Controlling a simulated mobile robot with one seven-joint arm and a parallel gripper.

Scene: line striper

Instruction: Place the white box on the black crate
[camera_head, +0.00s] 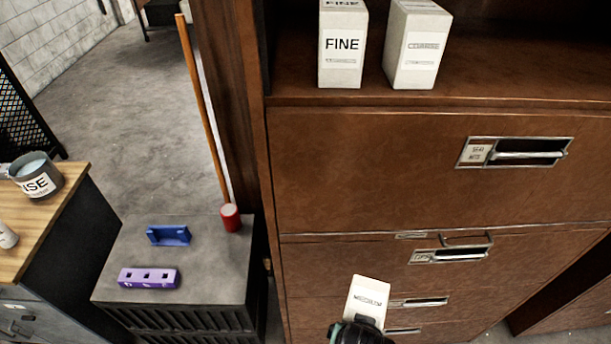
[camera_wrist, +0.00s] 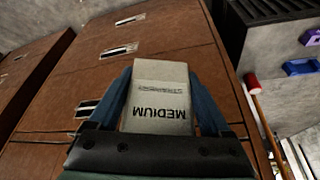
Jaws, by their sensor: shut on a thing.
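The white box (camera_head: 367,298), labelled MEDIUM, is held upright in front of the brown drawer cabinet in the head view. My gripper (camera_wrist: 160,100) is shut on the white box, with a blue finger on each side of it in the wrist view. In the head view my gripper is mostly cut off at the bottom edge. The black crate (camera_head: 185,328) stands left of the cabinet with a grey top. On that top are a blue bracket, a purple block and a red cylinder. The box is to the right of the crate, apart from it.
The brown cabinet (camera_head: 380,170) has several drawers with protruding handles. Two white boxes, one marked FINE (camera_head: 342,45) and one COARSE (camera_head: 416,45), stand on its shelf. A wooden pole (camera_head: 205,115) leans behind the crate. A wooden-topped table (camera_head: 50,215) stands at left. The crate top's right front is bare.

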